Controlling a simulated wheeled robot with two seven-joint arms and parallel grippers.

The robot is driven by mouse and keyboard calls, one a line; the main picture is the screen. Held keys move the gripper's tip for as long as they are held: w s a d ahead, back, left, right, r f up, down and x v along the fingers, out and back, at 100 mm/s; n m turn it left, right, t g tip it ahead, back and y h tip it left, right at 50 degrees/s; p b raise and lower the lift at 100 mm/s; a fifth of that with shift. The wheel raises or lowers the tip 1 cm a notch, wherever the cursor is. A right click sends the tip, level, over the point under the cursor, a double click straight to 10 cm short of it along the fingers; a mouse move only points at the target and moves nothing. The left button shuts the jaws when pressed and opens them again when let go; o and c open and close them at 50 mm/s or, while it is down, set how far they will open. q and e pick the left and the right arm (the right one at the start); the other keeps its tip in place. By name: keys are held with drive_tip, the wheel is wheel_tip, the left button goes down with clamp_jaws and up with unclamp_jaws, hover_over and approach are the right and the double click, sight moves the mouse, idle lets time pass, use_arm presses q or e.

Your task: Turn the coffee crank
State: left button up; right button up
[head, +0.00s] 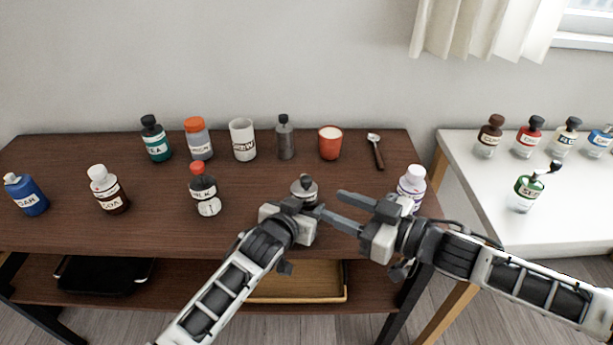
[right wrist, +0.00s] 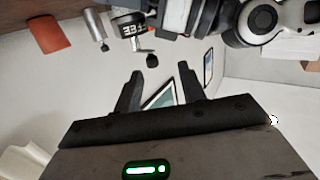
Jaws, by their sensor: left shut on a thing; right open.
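The coffee grinder (head: 304,186) stands near the front edge of the brown table, its silver top showing and its lower body hidden by my left gripper. My left gripper (head: 305,208) is shut on it. In the right wrist view the grinder (right wrist: 128,27) appears upside down with a dark label, and its crank (right wrist: 143,50) ends in a black knob (right wrist: 152,60). My right gripper (head: 330,203) is open, just right of the grinder. In its wrist view the knob is just beyond and between the open fingertips (right wrist: 160,71), apart from them.
A white table (head: 460,200) holds several bottles.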

sight(304, 181)
drive_tip(key=shift+n+g+y, duration=0.3)
drive_tip(key=shift+y, duration=0.4)
drive_tip(key=w+a, duration=0.3)
drive_tip(key=w+a+r, duration=0.1)
drive_tip(key=w+a, duration=0.2)
drive_tip(key=shift+w+a+r, duration=0.2)
drive_tip(key=shift+w+a, duration=0.05)
clamp_jaws()
drive_tip(key=shift+s+a+m+t+h, duration=0.1)
drive_tip(key=shift+a+m+t+h, duration=0.25)
drive_tip(key=shift+t, duration=0.25)
drive_tip(key=shift+s+a+m+t+h, duration=0.1)
drive_tip(key=shift+a+m+t+h, duration=0.15)
drive_tip(key=shift+m+t+h, duration=0.5)
drive_tip(key=m+t+h, duration=0.3)
drive_tip(key=h, duration=0.1)
drive_tip(key=shift+w+a+r+t, duration=0.1)
drive_tip(key=shift+w+a+t, duration=0.15)
drive_tip(key=shift+a, duration=0.05)
